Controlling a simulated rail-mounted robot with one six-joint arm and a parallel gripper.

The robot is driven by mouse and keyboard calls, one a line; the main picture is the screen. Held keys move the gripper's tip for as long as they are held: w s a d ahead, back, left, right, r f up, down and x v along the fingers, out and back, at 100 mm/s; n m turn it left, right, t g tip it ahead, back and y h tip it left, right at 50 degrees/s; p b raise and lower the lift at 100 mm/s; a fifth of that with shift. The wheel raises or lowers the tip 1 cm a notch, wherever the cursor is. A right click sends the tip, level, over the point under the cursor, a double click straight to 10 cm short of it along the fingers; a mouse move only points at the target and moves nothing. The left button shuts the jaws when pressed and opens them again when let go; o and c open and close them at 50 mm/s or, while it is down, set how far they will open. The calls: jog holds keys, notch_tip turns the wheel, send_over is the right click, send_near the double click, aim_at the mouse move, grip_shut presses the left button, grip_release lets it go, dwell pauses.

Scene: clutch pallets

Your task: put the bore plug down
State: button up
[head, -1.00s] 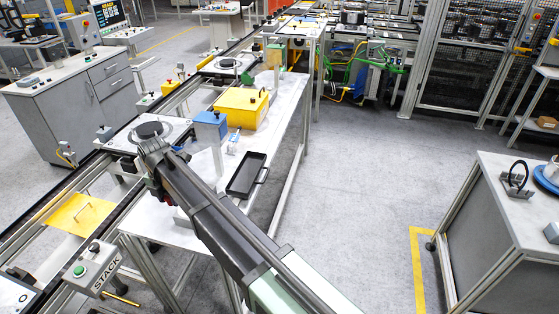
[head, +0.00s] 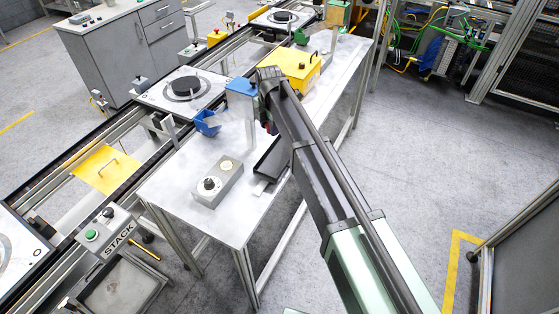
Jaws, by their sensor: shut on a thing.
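My gripper (head: 268,76) is above the white bench (head: 165,185), beside the blue-topped stand (head: 241,87) and in front of the yellow box (head: 298,68). It is seen from behind, and my arm covers much of it. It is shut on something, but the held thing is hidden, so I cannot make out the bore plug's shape. A black tray with a handle (head: 266,165) lies on the bench, partly behind my arm.
The bench's front left corner is clear.

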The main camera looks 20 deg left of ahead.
aim_at(272, 168)
notch_tip(272, 168, down, 19)
jog(key=b, duration=1.6)
jog(key=shift+w+r+b, duration=0.1)
jog(key=shift+w+b, duration=0.05)
jog(key=shift+b, duration=0.25)
jog(key=shift+r+p, duration=0.3)
jog(key=shift+f, duration=0.2)
jog(key=o, duration=0.6)
notch_tip(272, 168, up, 12)
jog(key=p, duration=1.2)
jog(key=shift+r, duration=0.2)
